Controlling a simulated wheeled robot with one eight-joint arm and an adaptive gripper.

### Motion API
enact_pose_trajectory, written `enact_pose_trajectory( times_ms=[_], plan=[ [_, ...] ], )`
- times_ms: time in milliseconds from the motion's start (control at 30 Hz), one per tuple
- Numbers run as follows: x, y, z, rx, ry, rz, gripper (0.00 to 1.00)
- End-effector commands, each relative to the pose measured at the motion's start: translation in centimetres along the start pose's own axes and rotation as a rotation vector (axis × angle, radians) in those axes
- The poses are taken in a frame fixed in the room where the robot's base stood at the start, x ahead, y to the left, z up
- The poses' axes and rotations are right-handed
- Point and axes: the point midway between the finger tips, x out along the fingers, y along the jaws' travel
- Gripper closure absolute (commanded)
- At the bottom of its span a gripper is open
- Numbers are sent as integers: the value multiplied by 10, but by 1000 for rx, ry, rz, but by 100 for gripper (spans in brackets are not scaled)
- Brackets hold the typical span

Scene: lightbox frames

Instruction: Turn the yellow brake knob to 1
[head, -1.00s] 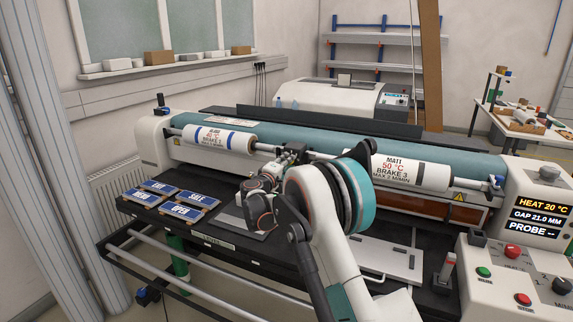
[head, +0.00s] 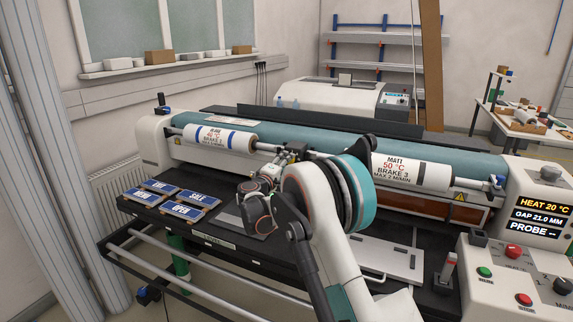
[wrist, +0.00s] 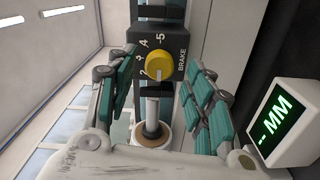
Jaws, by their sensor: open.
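The yellow brake knob (wrist: 159,64) sits on a black box (wrist: 176,42) marked BRAKE in the wrist view, with the numbers 2 to 5 readable around it. A 1 is not readable, and I cannot tell surely which number the knob points at. My gripper (wrist: 164,72) is open, its green-padded fingers on either side of the knob and apart from it. In the head view my gripper (head: 290,155) is at the machine's front, between two rolls, and my arm hides the knob.
A roll labelled BRAKE 1 (head: 219,138) is on the left and one labelled BRAKE 3 (head: 410,172) on the right. Blue sign plates (head: 180,210) lie on the black bed. A small display (wrist: 275,122) reading "-- MM" is at right in the wrist view.

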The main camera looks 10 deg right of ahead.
Motion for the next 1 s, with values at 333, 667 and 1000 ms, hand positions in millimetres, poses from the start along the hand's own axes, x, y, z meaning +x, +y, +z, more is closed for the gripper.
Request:
enact_pose_trajectory(
  times_ms=[333,667,1000],
  plan=[
    [-71,0,-1,0,3,-1,52],
    [-103,0,-1,0,1,0,52],
    [-104,1,0,0,0,-2,52]
  ],
)
